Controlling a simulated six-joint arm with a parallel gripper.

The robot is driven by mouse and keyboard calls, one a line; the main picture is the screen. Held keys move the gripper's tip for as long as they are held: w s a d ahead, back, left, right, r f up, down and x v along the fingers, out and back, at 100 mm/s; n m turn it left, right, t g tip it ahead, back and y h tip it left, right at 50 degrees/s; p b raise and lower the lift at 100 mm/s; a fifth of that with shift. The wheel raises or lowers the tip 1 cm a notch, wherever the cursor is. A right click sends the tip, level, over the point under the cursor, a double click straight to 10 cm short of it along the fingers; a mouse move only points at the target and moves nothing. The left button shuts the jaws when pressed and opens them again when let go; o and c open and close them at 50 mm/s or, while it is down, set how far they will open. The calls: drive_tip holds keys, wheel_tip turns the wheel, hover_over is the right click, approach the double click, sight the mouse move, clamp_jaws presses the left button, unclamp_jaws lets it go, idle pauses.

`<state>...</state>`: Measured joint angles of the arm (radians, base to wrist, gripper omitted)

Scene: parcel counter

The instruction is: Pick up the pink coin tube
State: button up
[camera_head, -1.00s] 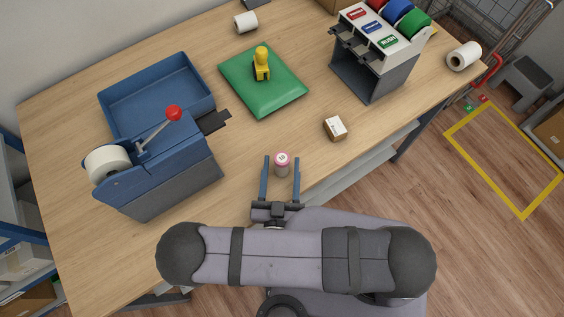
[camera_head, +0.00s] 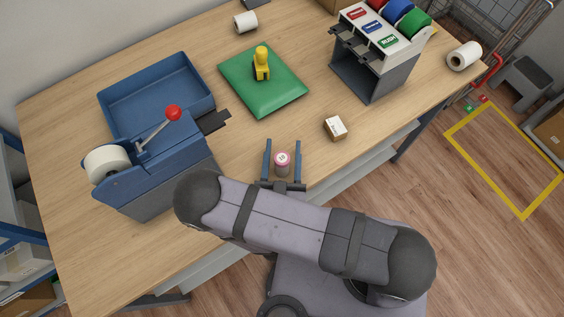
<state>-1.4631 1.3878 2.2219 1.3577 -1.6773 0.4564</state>
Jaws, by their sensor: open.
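The pink coin tube (camera_head: 282,163) stands upright on the wooden counter near its front edge. It has a pink top with a pale label and a greyish lower part. My gripper (camera_head: 283,149) is open, with one blue finger on each side of the tube. The tube stands between the fingers, and a small gap shows on both sides. The lower part of the tube is partly hidden by the gripper's palm.
A green pad (camera_head: 281,96) with a yellow stamp (camera_head: 262,64) lies behind. A blue dispenser machine (camera_head: 150,165) with a red-knobbed lever is at left, and a label dispenser (camera_head: 372,62) stands at back right.

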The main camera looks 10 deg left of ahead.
drive_tip(key=c, duration=1.3)
clamp_jaws()
drive_tip(key=shift+r, duration=0.15)
wheel_tip(320, 180, up, 10)
drive_tip(key=p, duration=0.8)
